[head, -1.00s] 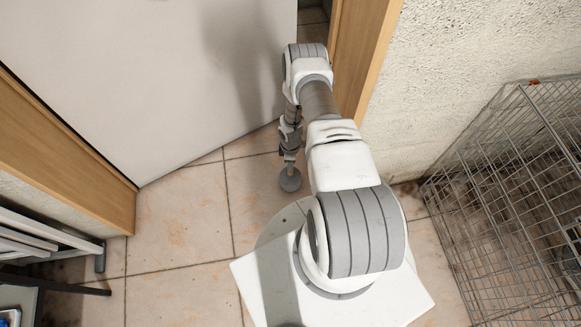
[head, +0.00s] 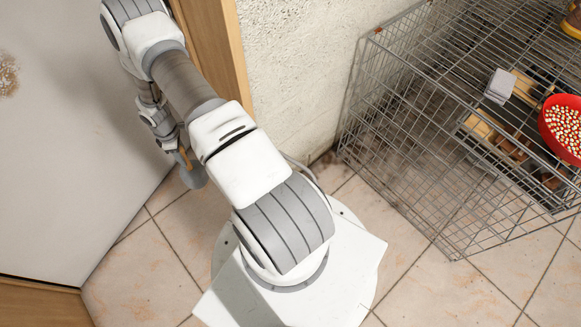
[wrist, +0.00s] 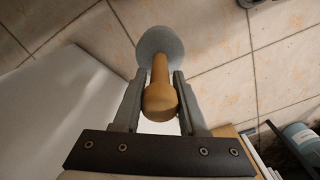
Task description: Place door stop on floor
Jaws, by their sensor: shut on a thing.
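The door stop has a round grey base (wrist: 160,45) and a tan wooden handle (wrist: 160,98). In the wrist view my gripper (wrist: 157,80) is shut on the handle, with the grey base beyond the fingertips. In the head view my gripper (head: 180,148) hangs at the left near the white door, and the grey door stop (head: 194,174) shows below it. The tiled floor (head: 160,255) lies beneath. I cannot tell from these views whether the base touches the floor.
A white door (head: 60,150) stands at the left, beside a wooden door frame (head: 220,50). A wire cage (head: 420,130) stands at the right, with a red bowl (head: 563,125) of pellets on it. Floor between door and cage is bare, apart from my base.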

